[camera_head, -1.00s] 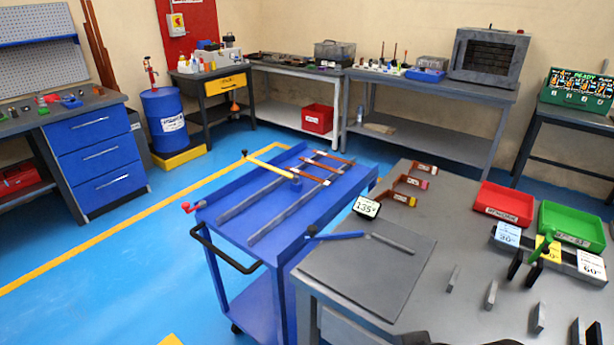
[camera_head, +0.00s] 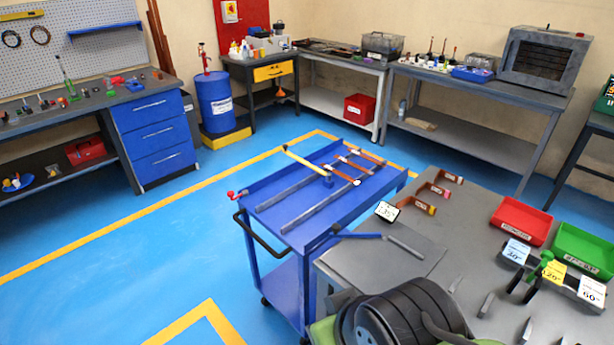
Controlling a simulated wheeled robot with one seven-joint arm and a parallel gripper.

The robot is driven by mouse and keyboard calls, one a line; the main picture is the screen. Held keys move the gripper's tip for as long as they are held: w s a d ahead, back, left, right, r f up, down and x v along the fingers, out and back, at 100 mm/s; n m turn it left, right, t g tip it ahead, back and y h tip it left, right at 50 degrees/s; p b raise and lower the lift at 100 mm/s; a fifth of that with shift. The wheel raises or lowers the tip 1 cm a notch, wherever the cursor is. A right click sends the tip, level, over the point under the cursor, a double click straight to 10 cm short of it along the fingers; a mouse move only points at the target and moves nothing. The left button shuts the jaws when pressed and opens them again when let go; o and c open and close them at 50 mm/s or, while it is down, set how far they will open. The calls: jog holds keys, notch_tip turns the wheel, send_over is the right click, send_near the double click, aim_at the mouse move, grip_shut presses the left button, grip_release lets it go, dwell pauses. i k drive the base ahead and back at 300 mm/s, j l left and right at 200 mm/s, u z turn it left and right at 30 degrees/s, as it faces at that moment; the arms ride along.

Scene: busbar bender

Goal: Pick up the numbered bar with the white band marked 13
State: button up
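Several copper-brown bars with pale bands or ends lie across the far part of the blue bender cart (camera_head: 285,190). One copper bar (camera_head: 367,154) is at the back, another copper bar (camera_head: 353,166) is in front of it, and a third copper bar (camera_head: 340,174) ends in a white spot. No number can be read on them, so I cannot tell which is marked 13. My gripper is not in view. A black ringed part with green pieces at the bottom looks like my own arm.
A grey table (camera_head: 480,245) at right bears short brown pieces with coloured ends (camera_head: 412,205), a red bin (camera_head: 521,222), a green bin (camera_head: 585,249) and angle signs. A blue drum (camera_head: 215,103) stands behind. The blue floor left of the cart is clear.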

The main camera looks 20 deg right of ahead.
aim_at(351, 179)
jog(key=i+j+u, duration=0.1)
jog(key=i+j, duration=0.25)
jog(key=j, duration=0.2)
jog(key=i+j+u, duration=0.1)
jog(key=i+j, duration=0.25)
jog(key=j, duration=0.15)
jog(key=i+j, duration=0.55)
jog(key=i, duration=0.35)
jog(key=i+j, duration=0.2)
jog(key=i, duration=0.25)
jog(key=i+j, duration=0.15)
jog(key=i, duration=0.35)
jog(key=i+j, duration=0.2)
jog(key=i, duration=0.25)
jog(key=i+l+z, duration=0.25)
jog(key=z, duration=0.2)
jog(key=i+l+z, duration=0.1)
jog(key=i+z, duration=0.8)
jog(key=i+j+z, duration=0.2)
jog(key=i+z, duration=0.25)
jog(key=i+j+z, duration=0.25)
jog(key=z, duration=0.15)
jog(key=i+l+z, duration=0.15)
jog(key=z, duration=0.3)
jog(key=i+z, duration=0.7)
jog(key=z, duration=0.2)
jog(key=i+j+z, duration=0.15)
jog(key=z, duration=0.3)
jog(key=i+z, duration=0.3)
jog(key=i, duration=0.25)
